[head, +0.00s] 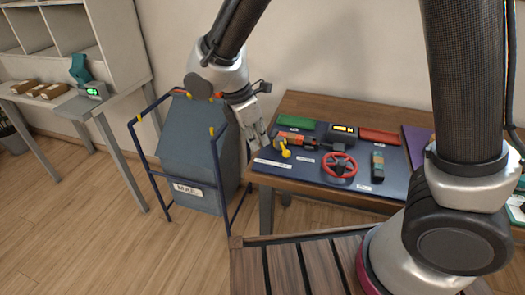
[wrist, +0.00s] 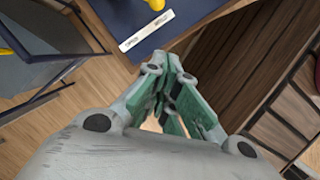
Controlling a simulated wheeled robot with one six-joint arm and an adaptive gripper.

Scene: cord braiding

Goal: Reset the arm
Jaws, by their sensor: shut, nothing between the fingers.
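My gripper (head: 257,138) hangs at the left front corner of the wooden table, fingers pointing down, in the head view. In the wrist view my gripper (wrist: 168,65) has its green-lined fingers together at the tips with nothing between them. The tips show against the edge of the table with the blue mat. My arm comes down from the top of the head view, bent at the wrist above the grey mail bin.
The table (head: 340,107) bears a blue mat (head: 308,184) with a red wheel (head: 339,168), a yellow-handled part (head: 283,148) and coloured trays. A mail bin (head: 195,150) in a blue frame stands close left of my gripper. Open floor (head: 90,230) lies at left.

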